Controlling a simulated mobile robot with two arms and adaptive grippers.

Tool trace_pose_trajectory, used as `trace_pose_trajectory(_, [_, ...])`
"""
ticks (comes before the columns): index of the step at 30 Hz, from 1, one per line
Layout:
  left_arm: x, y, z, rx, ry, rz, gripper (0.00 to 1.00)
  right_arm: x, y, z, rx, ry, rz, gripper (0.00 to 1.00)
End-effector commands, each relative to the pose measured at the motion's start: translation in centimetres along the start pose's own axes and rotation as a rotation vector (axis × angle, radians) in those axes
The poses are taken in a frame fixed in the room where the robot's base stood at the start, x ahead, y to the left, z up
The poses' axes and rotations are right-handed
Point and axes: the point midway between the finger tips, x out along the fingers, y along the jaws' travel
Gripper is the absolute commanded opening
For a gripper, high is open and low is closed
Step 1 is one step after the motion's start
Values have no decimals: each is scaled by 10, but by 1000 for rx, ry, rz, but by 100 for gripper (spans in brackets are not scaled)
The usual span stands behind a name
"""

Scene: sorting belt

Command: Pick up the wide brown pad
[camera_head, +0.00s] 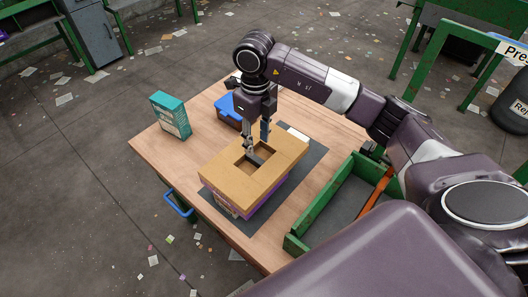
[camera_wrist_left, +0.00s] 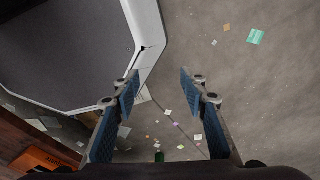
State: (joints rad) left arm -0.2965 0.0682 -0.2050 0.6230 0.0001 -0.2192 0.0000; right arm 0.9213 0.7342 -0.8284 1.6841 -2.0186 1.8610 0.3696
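The wide brown pad (camera_head: 227,182) lies flat on top of a purple-sided box (camera_head: 268,205) on the wooden table. The nearer finger reaches the opening; whether either finger touches the pad is hard to tell. A small dark grey piece shows inside the opening. My left gripper (camera_wrist_left: 159,86) is open and empty in the left wrist view, above the floor, and does not show in the head view.
A teal box (camera_head: 171,115) stands at the table's left corner. A blue item (camera_head: 228,106) sits behind the right gripper. A green-framed tray (camera_head: 322,206) lies right of the pad, with a dark mat (camera_head: 308,165) between. The table's left front is clear.

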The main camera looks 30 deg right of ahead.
Motion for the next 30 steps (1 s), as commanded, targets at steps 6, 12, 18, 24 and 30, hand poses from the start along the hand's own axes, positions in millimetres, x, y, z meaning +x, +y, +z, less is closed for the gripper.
trace_pose_trajectory(6, [-8, -16, 7, 0, -11, -19, 40, 23, 1, -1, 1, 5, 2, 36])
trace_pose_trajectory(12, [-24, -19, 9, -1, -16, -21, 40, 48, 2, 2, 1, 7, 4, 36])
trace_pose_trajectory(18, [-28, -13, 7, -2, -14, -15, 40, 73, 1, 4, 0, 2, 1, 36])
trace_pose_trajectory(24, [-27, -5, 5, -1, -11, -6, 40, 76, 1, 4, -1, 1, 1, 36])
trace_pose_trajectory(30, [-27, -5, 3, 0, -8, -6, 40, 76, 1, 4, 0, 1, 1, 21])
